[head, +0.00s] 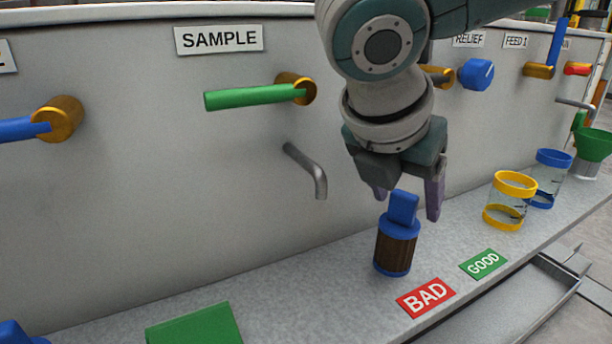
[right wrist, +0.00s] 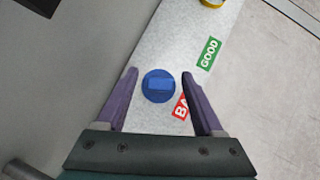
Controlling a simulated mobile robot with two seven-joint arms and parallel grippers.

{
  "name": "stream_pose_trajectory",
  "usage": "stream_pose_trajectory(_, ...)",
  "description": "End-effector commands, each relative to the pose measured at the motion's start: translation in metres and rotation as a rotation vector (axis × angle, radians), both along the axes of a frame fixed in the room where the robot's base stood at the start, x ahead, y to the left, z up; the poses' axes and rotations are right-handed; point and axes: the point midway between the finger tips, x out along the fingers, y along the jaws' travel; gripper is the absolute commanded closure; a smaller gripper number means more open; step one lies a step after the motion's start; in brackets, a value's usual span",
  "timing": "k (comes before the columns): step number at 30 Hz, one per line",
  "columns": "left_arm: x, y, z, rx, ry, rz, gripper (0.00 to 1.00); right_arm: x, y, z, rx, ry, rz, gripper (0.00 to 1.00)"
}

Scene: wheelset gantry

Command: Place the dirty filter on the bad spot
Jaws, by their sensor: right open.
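The dirty filter (head: 394,248) has a dark brown body with blue ends and a blue block handle on top. It stands upright on the grey ledge, behind and to the left of the red BAD label (head: 426,297). My right gripper (head: 408,200) is open above it, pointing down, with the handle between its fingers in the head view. In the right wrist view the filter's blue top (right wrist: 158,86) lies between the open fingers (right wrist: 160,80), and the BAD label (right wrist: 181,107) is partly hidden by a finger. My left gripper is not in view.
A green GOOD label (head: 483,263) lies right of BAD. Yellow-ringed (head: 510,200) and blue-ringed (head: 549,178) jars stand farther right. A bent spout (head: 308,170) and green SAMPLE handle (head: 255,96) stick out from the panel. A green pad (head: 195,326) lies on the ledge at left.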

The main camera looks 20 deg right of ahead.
Motion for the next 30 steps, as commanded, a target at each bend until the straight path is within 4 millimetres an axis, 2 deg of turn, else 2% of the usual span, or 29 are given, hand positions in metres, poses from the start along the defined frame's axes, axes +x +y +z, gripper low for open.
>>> stream_pose_trajectory(4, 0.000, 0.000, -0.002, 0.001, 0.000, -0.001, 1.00, 0.000, 0.000, 0.002, -0.001, -0.001, 0.001, 0.31)
stream_pose_trajectory(15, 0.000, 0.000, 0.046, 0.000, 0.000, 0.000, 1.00, -0.018, 0.037, 0.070, 0.002, 0.001, 0.004, 0.31)
stream_pose_trajectory(21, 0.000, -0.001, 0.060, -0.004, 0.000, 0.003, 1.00, -0.027, 0.053, 0.096, 0.001, 0.000, 0.000, 0.31)
stream_pose_trajectory(30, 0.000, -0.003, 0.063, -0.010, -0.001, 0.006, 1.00, -0.030, 0.059, 0.103, 0.000, 0.000, -0.001, 0.31)
